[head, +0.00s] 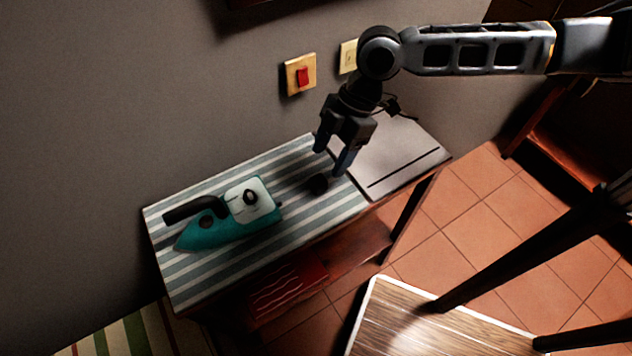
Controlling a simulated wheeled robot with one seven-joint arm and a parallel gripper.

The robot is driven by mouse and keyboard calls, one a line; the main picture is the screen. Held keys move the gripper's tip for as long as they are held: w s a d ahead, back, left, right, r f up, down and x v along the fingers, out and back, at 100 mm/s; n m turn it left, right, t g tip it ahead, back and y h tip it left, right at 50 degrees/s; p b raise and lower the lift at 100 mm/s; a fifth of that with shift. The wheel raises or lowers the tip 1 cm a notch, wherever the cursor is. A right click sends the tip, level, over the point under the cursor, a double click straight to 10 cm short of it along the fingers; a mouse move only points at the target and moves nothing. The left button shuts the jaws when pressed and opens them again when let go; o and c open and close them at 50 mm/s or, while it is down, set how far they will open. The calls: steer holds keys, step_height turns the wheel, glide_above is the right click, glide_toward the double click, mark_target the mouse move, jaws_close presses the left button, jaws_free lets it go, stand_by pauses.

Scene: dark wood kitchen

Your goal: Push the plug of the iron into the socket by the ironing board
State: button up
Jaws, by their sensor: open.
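The teal iron (228,226) with a black handle lies on the striped ironing board (318,222). A small dark object (317,184), which looks like the plug, lies on the board right of the iron. No cord can be made out between them. My gripper (331,160) points down over the board's right part, its fingers apart with nothing seen between them. The dark object is just below and left of the fingertips, apart from them as far as I can tell. The cream socket (347,58) is on the wall behind, partly hidden by my arm.
A plate with a red switch (302,75) is on the wall left of the socket. A grey metal panel (405,160) adjoins the board's right end. Red folded cloth (288,287) lies on the shelf below. A wooden table (440,325) stands in front, with tiled floor (475,215) beside it.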

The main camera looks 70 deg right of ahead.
mark_target(318, 180)
steer(key=shift+f, duration=0.1)
steer(key=shift+b+x, duration=0.8)
steer(key=shift+x, duration=0.4)
steer(key=b+x, duration=0.3)
steer(key=x, duration=0.2)
steer(key=shift+w+a+f, duration=0.1)
steer(key=shift+f, duration=0.05)
steer(key=c, duration=1)
